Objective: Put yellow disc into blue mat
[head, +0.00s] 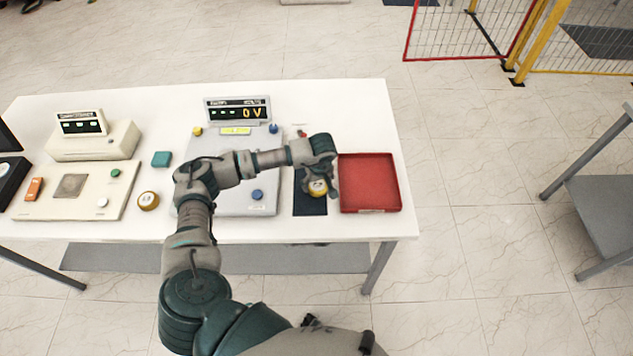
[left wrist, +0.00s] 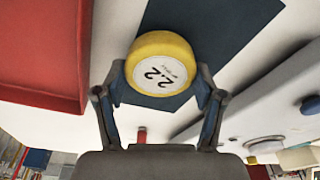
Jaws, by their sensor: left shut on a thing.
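My left gripper (head: 319,180) is shut on a yellow disc (head: 317,187) with a white top label. In the left wrist view the disc (left wrist: 162,62) sits between the two fingers, its label reading 2.2. The dark blue mat (head: 310,205) lies on the table under the gripper, left of the red tray; it also shows in the left wrist view (left wrist: 210,40). The disc is over the mat in the head view; I cannot tell whether it touches it. Another yellow disc (head: 148,201) lies on the table further left. My right gripper is not in view.
A red tray (head: 370,155) stands right beside the mat. A grey panel device (head: 238,145) with a display reading 0 V is left of the mat. The table (head: 350,228) has clear front space.

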